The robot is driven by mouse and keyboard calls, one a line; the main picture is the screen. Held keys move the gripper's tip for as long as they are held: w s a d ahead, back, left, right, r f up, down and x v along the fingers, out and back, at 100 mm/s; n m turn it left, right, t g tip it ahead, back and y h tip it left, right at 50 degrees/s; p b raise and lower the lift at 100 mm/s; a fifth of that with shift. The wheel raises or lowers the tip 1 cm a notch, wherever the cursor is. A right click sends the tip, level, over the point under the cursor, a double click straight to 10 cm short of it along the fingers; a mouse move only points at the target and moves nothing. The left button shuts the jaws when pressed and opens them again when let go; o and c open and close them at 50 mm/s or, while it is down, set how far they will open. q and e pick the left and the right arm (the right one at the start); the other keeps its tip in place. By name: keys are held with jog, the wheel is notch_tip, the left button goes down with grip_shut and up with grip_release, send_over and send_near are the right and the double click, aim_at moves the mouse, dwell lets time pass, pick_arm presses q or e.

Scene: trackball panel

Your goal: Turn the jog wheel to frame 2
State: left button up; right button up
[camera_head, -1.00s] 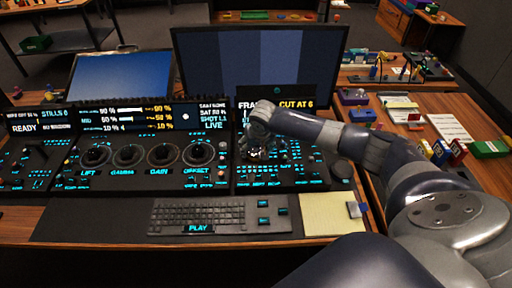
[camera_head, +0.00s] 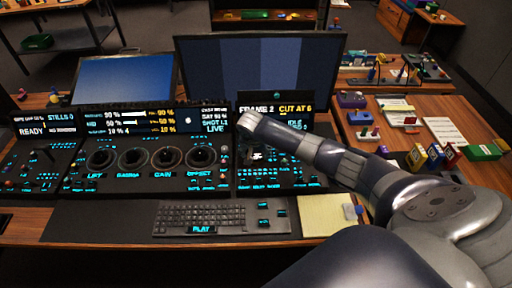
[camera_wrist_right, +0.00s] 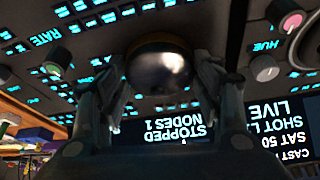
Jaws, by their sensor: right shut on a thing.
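The right-hand panel section (camera_head: 245,188) has a small screen (camera_head: 278,109) that reads "FRAME 2" and "CUT AT 6", with "IDLE" lower down. My right gripper (camera_head: 256,154) is over this section, reaching down to it. In the wrist view its two fingers (camera_wrist_right: 160,80) stand either side of a rounded, shiny metal piece, which looks like the jog wheel (camera_wrist_right: 158,68), and are shut on it. The head view does not show the wheel clearly behind the gripper. My left gripper is not in view.
Several round dials (camera_head: 134,160) line the panel to the left. A keyboard (camera_head: 200,215) and a yellow pad (camera_head: 322,214) lie in front. A small knob (camera_wrist_right: 264,68) and a pink-topped knob (camera_wrist_right: 290,22) are close to the gripper. A monitor (camera_head: 260,65) stands behind.

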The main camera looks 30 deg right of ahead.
jog(key=shift+m+g+p, duration=0.3)
jog(key=shift+m+p, duration=0.1)
jog(key=shift+m, duration=0.3)
jog(key=o, duration=1.1)
jog(key=shift+h, duration=0.3)
jog(key=v, duration=1.2)
jog(key=shift+d, duration=0.1)
